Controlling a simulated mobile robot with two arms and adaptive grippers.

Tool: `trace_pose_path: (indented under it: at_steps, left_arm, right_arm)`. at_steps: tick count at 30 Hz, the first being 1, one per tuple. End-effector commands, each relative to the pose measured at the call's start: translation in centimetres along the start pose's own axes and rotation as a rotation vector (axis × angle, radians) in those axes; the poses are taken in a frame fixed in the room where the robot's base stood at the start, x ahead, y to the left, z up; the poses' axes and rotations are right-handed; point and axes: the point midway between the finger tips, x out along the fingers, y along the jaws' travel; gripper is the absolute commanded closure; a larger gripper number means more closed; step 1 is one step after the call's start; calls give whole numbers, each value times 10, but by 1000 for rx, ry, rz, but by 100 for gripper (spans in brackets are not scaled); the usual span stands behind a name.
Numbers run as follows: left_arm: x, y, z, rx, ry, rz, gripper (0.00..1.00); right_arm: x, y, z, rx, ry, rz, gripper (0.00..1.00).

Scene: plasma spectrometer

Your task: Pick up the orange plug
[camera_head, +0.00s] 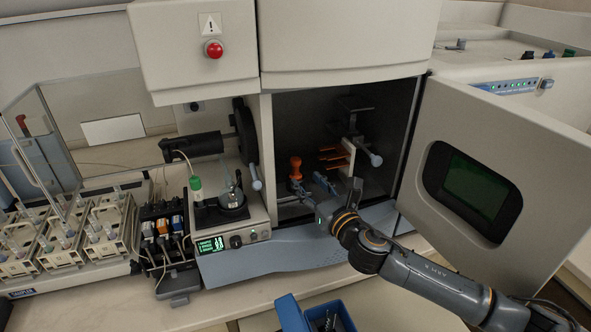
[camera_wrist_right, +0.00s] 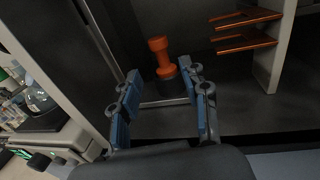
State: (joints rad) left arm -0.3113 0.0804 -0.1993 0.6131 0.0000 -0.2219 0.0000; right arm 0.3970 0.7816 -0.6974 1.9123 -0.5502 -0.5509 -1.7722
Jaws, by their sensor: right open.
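The orange plug (camera_head: 295,168) stands upright inside the open compartment of the instrument, near its left wall. In the right wrist view the orange plug (camera_wrist_right: 161,57) rises from a dark round base, just beyond the fingertips. My right gripper (camera_head: 312,184) reaches into the compartment from the front right. In the right wrist view my right gripper (camera_wrist_right: 163,88) is open, its blue-padded fingers on either side of the line to the plug, with nothing between them. The lower part of the plug's base is partly hidden by a finger. My left gripper is not in view.
A white holder (camera_head: 347,158) with several copper-orange prongs stands right of the plug. The open door (camera_head: 478,180) is beside my right arm. The compartment's left wall edge is close to the gripper. A device with a green display (camera_head: 211,245) stands to the left.

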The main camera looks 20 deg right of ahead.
Motion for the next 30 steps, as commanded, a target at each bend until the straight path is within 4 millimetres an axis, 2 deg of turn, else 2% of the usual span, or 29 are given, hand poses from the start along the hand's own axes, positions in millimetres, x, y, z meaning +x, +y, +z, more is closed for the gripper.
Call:
trace_pose_path:
  at_steps: [1, 5, 8, 13, 18, 27, 28, 30]
  left_arm:
    - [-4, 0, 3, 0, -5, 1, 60]
    - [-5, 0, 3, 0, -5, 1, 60]
    - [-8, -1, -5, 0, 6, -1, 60]
    - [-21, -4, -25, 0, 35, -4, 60]
    - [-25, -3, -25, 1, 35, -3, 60]
    - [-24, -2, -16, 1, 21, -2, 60]
    - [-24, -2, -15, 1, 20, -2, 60]
    - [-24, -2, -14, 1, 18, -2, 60]
  right_arm:
    - [8, 0, 2, 2, 0, -2, 55]
    - [18, 0, 0, 1, 1, 1, 55]
    - [24, 0, 1, 1, 1, -1, 55]
    - [47, -2, 6, 2, 0, -2, 55]
    - [67, -3, 4, 2, 0, -2, 55]
    - [72, -3, 2, 0, 1, 0, 55]
    - [72, -3, 2, 0, 1, 0, 57]
    - [72, -3, 2, 0, 1, 0, 71]
